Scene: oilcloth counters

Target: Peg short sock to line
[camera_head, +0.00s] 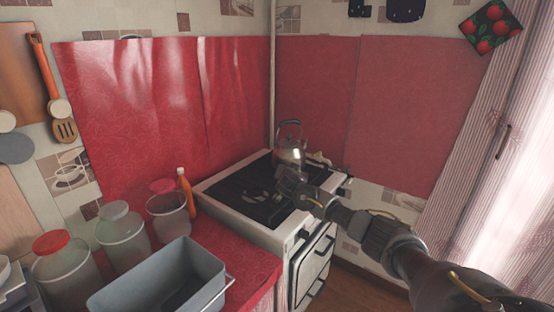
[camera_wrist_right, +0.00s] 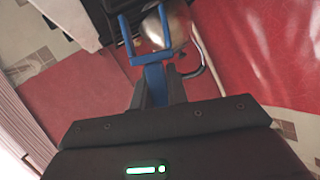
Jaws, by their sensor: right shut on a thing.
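My right gripper (camera_wrist_right: 157,88) is shut on a blue forked thing (camera_wrist_right: 147,62), with its two prongs pointing away from the fingers. I cannot tell whether it is a peg. In the head view my right arm reaches in from the lower right, and its gripper (camera_head: 291,182) is over the front of the stove, in front of the kettle. The blue thing cannot be made out there. I see no sock and no line in either view. My left gripper is not in view.
A metal kettle (camera_head: 289,149) stands on the white stove (camera_head: 222,187). A grey bin (camera_head: 160,277), lidded jars (camera_head: 122,238) and an orange bottle (camera_head: 185,188) stand on the red counter (camera_head: 243,255) at left. A curtain (camera_head: 480,165) hangs at right.

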